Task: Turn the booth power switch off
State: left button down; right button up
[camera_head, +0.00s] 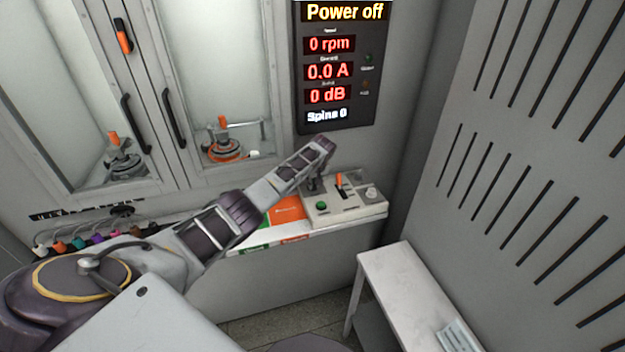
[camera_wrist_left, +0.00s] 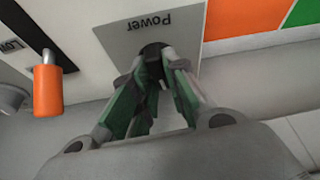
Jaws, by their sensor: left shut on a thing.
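The power switch (camera_wrist_left: 153,50) is a dark knob on a grey plate with the label "Power", upside down in the left wrist view. My left gripper (camera_wrist_left: 158,75) is shut on it, with its green-padded fingers on either side. In the head view my left gripper (camera_head: 314,186) points down at the left end of the control panel (camera_head: 350,209), and its wrist hides most of the switch. The display (camera_head: 338,68) reads "Power off", with 0 rpm, 0.0 A, 0 dB and Spins 0. My right gripper is not in view.
An orange lever (camera_head: 339,181) stands right of the switch in the head view, with a green button (camera_head: 321,206) in front and a pale knob (camera_head: 371,193) beyond. A booth with glass doors is at the left. A white side table (camera_head: 400,265) stands at the lower right.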

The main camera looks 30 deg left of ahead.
pick_arm(q)
jog(key=shift+d+f+n, duration=0.1)
jog(key=shift+n, duration=0.6)
jog(key=shift+n+g+y+b, duration=0.3)
jog(key=shift+n+g, duration=0.1)
jog(key=shift+n, duration=0.2)
jog(key=shift+f+n+b, duration=0.1)
jog(key=shift+n+b, duration=0.25)
jog(key=shift+n, duration=0.15)
jog(key=shift+g, duration=0.3)
jog(key=shift+n+b, duration=0.9)
jog(key=shift+b, duration=0.2)
jog(key=shift+g, duration=0.3)
jog(key=shift+n+b, duration=0.5)
jog(key=shift+b, duration=0.45)
jog(key=shift+n+g+b, duration=0.4)
jog(key=shift+n+b, duration=0.2)
jog(key=shift+b, duration=0.95)
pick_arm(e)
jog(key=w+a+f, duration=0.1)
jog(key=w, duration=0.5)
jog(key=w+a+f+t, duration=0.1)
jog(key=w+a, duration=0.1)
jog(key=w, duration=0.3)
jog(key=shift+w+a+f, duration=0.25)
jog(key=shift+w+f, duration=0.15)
